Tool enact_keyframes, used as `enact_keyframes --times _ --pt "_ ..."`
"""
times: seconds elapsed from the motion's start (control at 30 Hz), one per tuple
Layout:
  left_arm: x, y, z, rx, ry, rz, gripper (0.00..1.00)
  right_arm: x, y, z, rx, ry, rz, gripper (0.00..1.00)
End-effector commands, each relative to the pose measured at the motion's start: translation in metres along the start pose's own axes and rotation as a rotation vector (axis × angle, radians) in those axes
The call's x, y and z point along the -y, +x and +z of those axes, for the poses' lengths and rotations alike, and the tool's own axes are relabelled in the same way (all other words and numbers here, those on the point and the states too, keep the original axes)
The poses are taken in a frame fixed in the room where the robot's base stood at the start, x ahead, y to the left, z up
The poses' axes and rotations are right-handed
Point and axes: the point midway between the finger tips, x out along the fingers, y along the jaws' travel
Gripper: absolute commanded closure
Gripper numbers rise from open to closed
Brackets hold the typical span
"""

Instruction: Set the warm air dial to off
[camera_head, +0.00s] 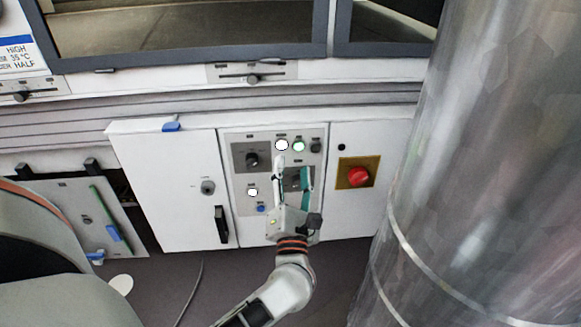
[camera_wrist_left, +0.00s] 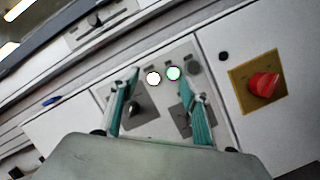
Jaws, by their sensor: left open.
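The white control panel (camera_head: 237,188) carries a black dial (camera_head: 252,159) on a grey plate at its upper left; this dial also shows between the fingers in the left wrist view (camera_wrist_left: 136,109). A second grey plate (camera_wrist_left: 177,122) to its right is partly hidden by a finger. The labels are too small to read, so I cannot tell which plate is the warm air one. My left gripper (camera_head: 292,168) is open and empty, in front of the second plate; its green-padded fingers (camera_wrist_left: 161,82) point at the panel. My right gripper is not in view.
White and green round lamps (camera_head: 281,145) sit above the dials. A cabinet door with a black handle (camera_head: 221,224) is left. A large metal cylinder (camera_head: 480,170) fills the right side.

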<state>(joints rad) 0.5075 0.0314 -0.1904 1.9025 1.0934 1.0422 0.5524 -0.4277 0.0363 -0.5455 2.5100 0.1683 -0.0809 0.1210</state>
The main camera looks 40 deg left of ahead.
Motion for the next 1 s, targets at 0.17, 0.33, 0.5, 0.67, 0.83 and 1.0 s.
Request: enact_keyframes --times 0.17,0.33,0.5,0.67,0.83,1.0 --pt "-0.001 0.0 0.002 0.027 -0.2 0.042 0.54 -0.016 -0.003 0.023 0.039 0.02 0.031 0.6" --pt "-0.008 0.001 0.008 0.065 -0.398 0.083 0.54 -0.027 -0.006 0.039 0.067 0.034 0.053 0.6" --pt "-0.014 0.002 0.015 0.112 -0.599 0.117 0.54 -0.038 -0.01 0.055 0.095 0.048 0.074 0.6" --pt "-0.021 0.001 0.021 0.16 -0.781 0.143 0.54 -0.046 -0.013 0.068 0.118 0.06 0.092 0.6" --pt "-0.025 0.004 0.023 0.182 -0.952 0.17 0.54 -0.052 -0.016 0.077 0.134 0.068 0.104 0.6" --pt "-0.028 0.006 0.025 0.199 -1.038 0.182 0.54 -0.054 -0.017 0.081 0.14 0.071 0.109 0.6"
